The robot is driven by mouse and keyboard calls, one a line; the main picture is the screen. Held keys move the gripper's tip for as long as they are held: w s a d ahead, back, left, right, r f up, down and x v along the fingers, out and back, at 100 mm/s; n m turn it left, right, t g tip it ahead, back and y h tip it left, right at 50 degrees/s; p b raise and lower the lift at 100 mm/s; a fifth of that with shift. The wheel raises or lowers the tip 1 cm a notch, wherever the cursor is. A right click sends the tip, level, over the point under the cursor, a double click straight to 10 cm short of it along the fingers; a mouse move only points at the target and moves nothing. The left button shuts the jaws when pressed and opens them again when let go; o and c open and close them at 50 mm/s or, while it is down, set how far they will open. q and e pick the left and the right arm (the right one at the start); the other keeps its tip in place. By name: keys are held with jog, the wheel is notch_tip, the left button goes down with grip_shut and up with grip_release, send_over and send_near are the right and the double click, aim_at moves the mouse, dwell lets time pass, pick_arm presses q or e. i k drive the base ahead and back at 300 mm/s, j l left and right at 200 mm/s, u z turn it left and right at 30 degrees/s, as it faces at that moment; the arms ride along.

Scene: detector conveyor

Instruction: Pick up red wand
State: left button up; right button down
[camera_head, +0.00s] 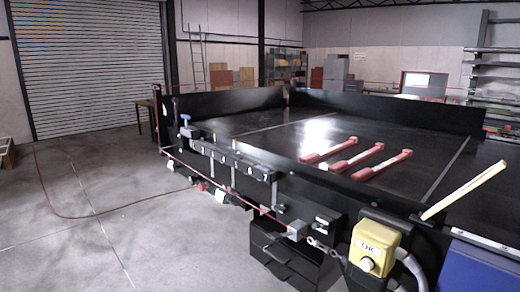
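Three red wands lie side by side on the black conveyor bed (260,127). The left wand (329,150) is the farthest to the left, the middle wand (359,156) lies next to it, and the right wand (383,164) is nearest to me. They lie slanted, about parallel, with small gaps between them. Each seems to have a pale patch along it. Neither of my grippers shows in the head view, so their state cannot be seen.
A raised black side wall (385,113) runs along the far side of the bed. A yellow box (374,243) is mounted on the near edge. A pale yellow bar (464,190) sticks up at the right. Open grey floor (90,220) lies at the left.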

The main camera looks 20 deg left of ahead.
aim_at(310, 158)
jog(key=u, duration=0.3)
jog(key=z, duration=0.8)
jog(key=j+z, duration=0.7)
jog(key=j, duration=0.15)
jog(key=k+j+z, duration=0.15)
jog(key=j+z, duration=0.15)
jog(key=k+j+z, duration=0.15)
jog(key=j+z, duration=0.2)
jog(key=k+j+z, duration=0.2)
jog(key=j+z, duration=0.15)
jog(key=j, duration=0.1)
